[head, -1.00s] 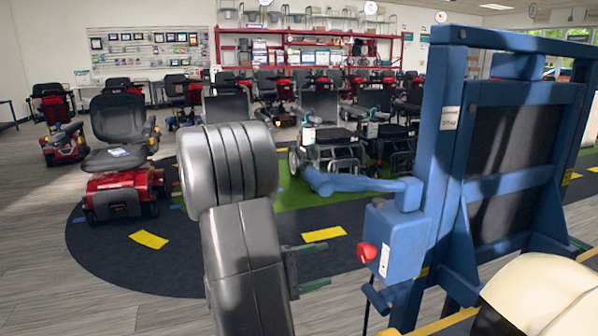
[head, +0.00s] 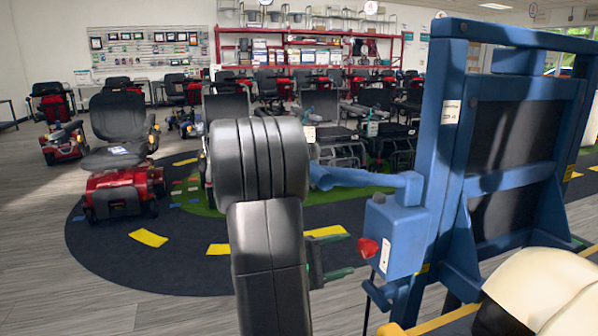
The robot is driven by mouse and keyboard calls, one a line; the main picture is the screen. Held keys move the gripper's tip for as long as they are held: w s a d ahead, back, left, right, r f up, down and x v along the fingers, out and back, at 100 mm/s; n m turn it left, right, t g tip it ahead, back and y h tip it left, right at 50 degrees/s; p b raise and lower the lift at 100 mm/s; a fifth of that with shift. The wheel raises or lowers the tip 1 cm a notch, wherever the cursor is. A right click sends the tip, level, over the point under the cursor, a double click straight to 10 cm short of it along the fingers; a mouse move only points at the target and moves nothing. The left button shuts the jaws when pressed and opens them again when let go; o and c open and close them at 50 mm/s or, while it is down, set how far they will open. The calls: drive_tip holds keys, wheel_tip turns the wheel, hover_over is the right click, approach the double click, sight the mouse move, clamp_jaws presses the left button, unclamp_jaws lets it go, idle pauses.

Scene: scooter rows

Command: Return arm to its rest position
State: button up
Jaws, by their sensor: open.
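My arm stands upright in the middle of the head view, its dark grey links filling much of the foreground. My gripper (head: 343,254) shows only in part, as two green fingers pointing right from behind the lower link. The fingers are apart, with nothing seen between them. The rest of the gripper is hidden behind the arm. The fingers are left of the blue frame machine (head: 437,165) and its control box with a red knob (head: 368,249), with a gap between them.
A red scooter with a black seat (head: 118,165) stands at the left on the dark mat (head: 150,268). Rows of scooters and wheelchairs (head: 380,120) stand behind, before red shelves (head: 310,48). A cream padded piece (head: 545,290) is at the lower right. Floor at the lower left is clear.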

sight(362, 248)
drive_tip(key=b+x, duration=0.1)
drive_tip(key=x, duration=0.4)
drive_tip(key=shift+d, duration=0.25)
drive_tip(key=shift+a+r+n+p, duration=0.25)
drive_tip(key=shift+n+p, duration=0.35)
drive_tip(key=shift+p, duration=0.65)
drive_tip(key=n+p, duration=0.5)
drive_tip(key=p, duration=0.5)
drive_tip(key=shift+w+r+n, duration=0.1)
drive_tip(key=shift+n, duration=0.3)
drive_tip(key=n+p, duration=0.4)
drive_tip(key=p, duration=0.2)
drive_tip(key=shift+w+n+p, duration=0.1)
drive_tip(key=shift+n+p, duration=0.2)
drive_tip(key=shift+p, duration=0.05)
drive_tip(key=shift+n+p, duration=0.8)
drive_tip(key=shift+p, duration=0.05)
